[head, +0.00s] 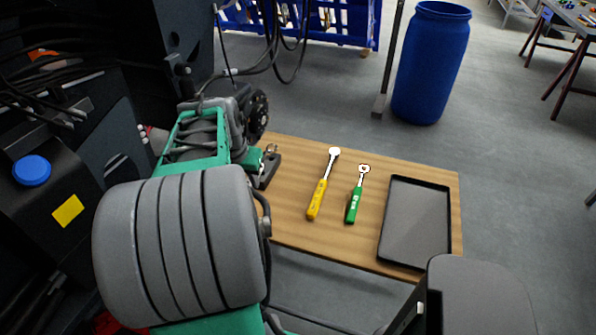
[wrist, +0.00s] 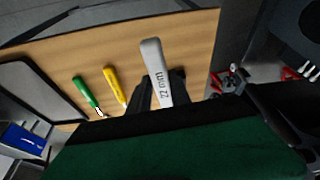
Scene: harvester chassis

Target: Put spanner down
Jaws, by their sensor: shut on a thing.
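The spanner (wrist: 152,58) is a grey metal bar marked 22 mm. In the wrist view my gripper (wrist: 162,88) is shut on it, and the bar sticks out past the dark fingers over the wooden table top (wrist: 190,35). In the head view my gripper (head: 268,166) is at the left end of the table top (head: 290,222), left of the other tools. There the spanner is mostly hidden or too small to make out. I cannot tell whether it touches the wood.
A yellow-handled tool (head: 318,195) and a green-handled ratchet (head: 354,205) lie mid-table. A black tray (head: 414,222) lies at the right and looks empty. Bare wood shows between my gripper and the yellow tool. Dark machinery (head: 100,110) stands at the left, a blue barrel (head: 430,65) behind.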

